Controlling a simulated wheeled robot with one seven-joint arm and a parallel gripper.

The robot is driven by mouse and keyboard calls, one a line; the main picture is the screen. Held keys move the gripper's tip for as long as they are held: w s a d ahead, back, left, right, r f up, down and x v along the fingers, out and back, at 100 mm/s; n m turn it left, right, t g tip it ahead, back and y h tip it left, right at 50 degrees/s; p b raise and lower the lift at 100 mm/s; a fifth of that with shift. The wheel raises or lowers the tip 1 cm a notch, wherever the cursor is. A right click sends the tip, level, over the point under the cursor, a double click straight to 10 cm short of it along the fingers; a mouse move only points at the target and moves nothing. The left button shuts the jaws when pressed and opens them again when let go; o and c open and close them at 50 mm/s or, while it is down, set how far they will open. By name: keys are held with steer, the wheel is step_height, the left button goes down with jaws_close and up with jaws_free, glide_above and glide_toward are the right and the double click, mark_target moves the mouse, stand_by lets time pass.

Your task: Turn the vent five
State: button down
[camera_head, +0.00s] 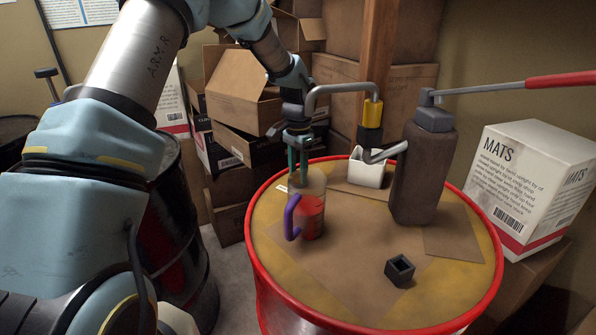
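A brown hand pump (424,175) with a grey head stands upright on the red-rimmed drum (262,285). Its long lever ends in a red grip (562,79). A small black open square piece (400,270) is on the drum top near the front. I cannot tell which part is the vent. My gripper (298,172) points down with two teal fingers at the mouth of a clear jug (313,190) with a purple handle and red contents. The fingers look close together; whether they grip the jug is unclear.
A white container (367,172) is under the pump's spout. A white MATS box (535,180) stands right; cardboard boxes (240,90) are stacked behind. A dark drum (180,240) stands left. The drum's front is mostly clear.

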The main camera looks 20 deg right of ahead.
stand_by(0.3)
steer(key=shift+c, duration=2)
jaws_free()
steer(key=shift+r, duration=0.1)
step_height(320, 180, up, 11)
steer(key=b, duration=0.2)
steer(key=shift+a+f, duration=0.1)
steer(key=shift+f, duration=0.1)
steer(key=s+a+f+n, duration=0.1)
steer(key=a+n, duration=0.2)
steer(key=a, duration=0.7)
steer(key=s+a+f+n, duration=0.1)
steer(key=s+a+n, duration=0.15)
steer(key=a, duration=0.65)
steer(key=s+a+f+n+t, duration=0.1)
steer(key=s+a+f+n, duration=0.1)
steer(key=s+a+n, duration=0.6)
steer(key=s+a, duration=0.2)
steer(key=a, duration=0.4)
steer(key=shift+a+f+t, duration=0.3)
steer(key=shift+a, duration=0.1)
